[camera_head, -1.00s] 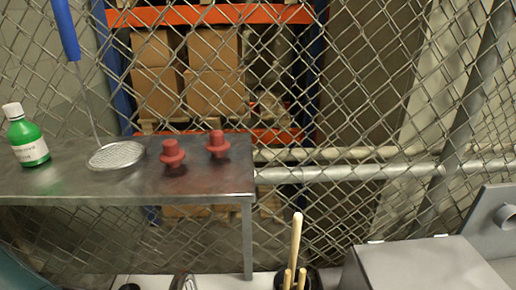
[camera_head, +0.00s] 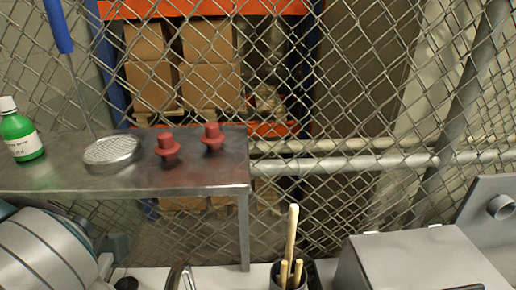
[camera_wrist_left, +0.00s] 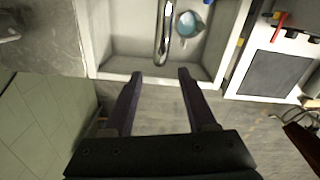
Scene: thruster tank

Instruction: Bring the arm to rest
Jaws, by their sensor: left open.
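My left arm (camera_head: 50,250) comes in at the lower left of the head view, in front of and below the metal shelf. Its fingertips cannot be made out there. In the left wrist view my left gripper (camera_wrist_left: 159,74) is open, its two dark fingers well apart with nothing between them. They point toward the front edge of a pale sink (camera_wrist_left: 120,73) with a curved metal tap (camera_wrist_left: 163,35). My right gripper is not in view.
The metal shelf (camera_head: 205,178) bears a green bottle (camera_head: 20,138), a round mesh strainer (camera_head: 110,150) and two red knobbed parts (camera_head: 167,148) (camera_head: 212,137). Wooden handles (camera_head: 292,230) stand in a dark holder. A grey box (camera_head: 420,262) is at lower right. A bluish round object (camera_wrist_left: 190,24) lies in the sink.

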